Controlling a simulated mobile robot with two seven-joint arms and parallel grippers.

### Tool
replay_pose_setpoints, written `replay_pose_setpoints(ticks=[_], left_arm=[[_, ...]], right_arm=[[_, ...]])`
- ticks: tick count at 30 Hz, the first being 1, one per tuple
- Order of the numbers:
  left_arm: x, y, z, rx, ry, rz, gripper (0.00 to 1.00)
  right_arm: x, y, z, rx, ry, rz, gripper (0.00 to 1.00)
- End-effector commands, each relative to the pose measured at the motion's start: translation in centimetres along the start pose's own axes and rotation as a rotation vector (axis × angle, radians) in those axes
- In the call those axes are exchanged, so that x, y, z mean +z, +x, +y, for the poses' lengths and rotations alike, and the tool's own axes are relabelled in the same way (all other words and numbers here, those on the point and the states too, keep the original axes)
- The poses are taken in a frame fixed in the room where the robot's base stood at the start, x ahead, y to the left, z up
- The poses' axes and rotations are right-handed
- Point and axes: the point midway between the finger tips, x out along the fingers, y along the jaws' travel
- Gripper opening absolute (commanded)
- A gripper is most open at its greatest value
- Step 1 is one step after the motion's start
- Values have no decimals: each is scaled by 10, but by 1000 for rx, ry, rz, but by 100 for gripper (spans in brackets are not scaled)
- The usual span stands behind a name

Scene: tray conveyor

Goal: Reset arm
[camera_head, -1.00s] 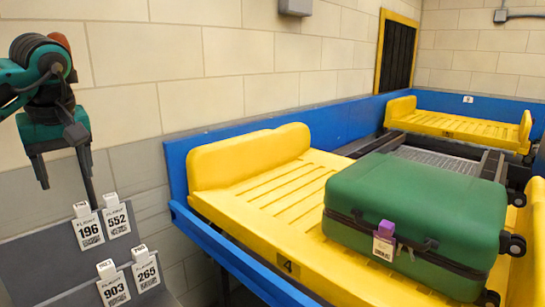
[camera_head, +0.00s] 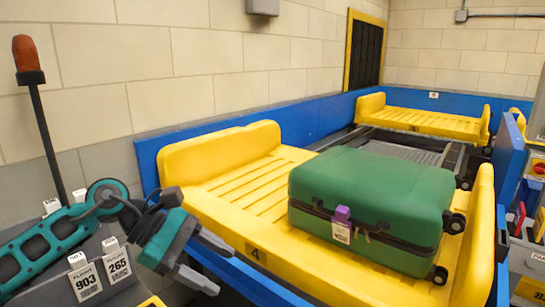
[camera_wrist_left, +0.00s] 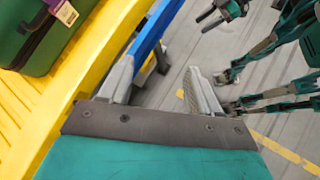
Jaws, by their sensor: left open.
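My left gripper (camera_head: 221,270) is open and empty, low in front of the blue side rail (camera_head: 245,275) of the conveyor. In the left wrist view its two fingers (camera_wrist_left: 157,80) stand apart with nothing between them. A green suitcase (camera_head: 375,190) with a purple-topped tag (camera_head: 341,225) lies on the yellow tray (camera_head: 215,190), apart from the gripper. Teal arm parts of mine show at the upper right of the left wrist view. What looks like my right gripper (camera_wrist_left: 212,17) is there, small; its jaw state is unclear.
Flight tags, including 903 (camera_head: 84,281) and 265 (camera_head: 117,265), stand on a grey rack at lower left, partly behind my left arm. A second yellow tray (camera_head: 425,120) is farther back. A dark pole with an orange top (camera_head: 28,58) rises at left.

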Motion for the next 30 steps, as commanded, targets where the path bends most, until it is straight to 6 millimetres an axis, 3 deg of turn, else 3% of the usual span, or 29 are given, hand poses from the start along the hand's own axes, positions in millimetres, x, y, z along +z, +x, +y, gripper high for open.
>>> replay_pose_setpoints(ticks=[1, 4, 8, 11, 14, 17, 20, 22, 23, 27, 30], left_arm=[[14, 22, -7, 19, -113, -134, 63], [40, 46, -10, 69, -373, -395, 63], [58, 57, -8, 114, -765, -722, 63], [52, 57, -5, 136, -1099, -963, 63], [29, 55, -6, 154, -1453, -1194, 63], [-9, 56, -17, 170, -1820, -1418, 63], [-57, 62, -42, 191, -2193, -1640, 63], [-93, 71, -70, 213, -2456, -1796, 63], [-108, 75, -84, -219, 2507, 1822, 63], [-161, 97, -160, -204, 2090, 1498, 63], [-180, 110, -204, -202, 1877, 1352, 63]], right_arm=[[0, 0, 0, 0, 1, 0, 43], [0, 0, -1, 0, 2, 0, 43], [0, 0, -1, -1, 3, 0, 43], [0, 0, -1, -1, 3, 0, 43], [0, 0, -1, -1, 3, 0, 43], [1, 0, -1, -1, 4, -2, 43], [2, -1, -1, -1, 4, -4, 43], [2, -1, -1, -1, 4, -4, 43], [2, -1, -1, -1, 4, -4, 43], [2, -1, -1, -1, 4, -4, 43], [2, -1, -1, -1, 4, -5, 43]])
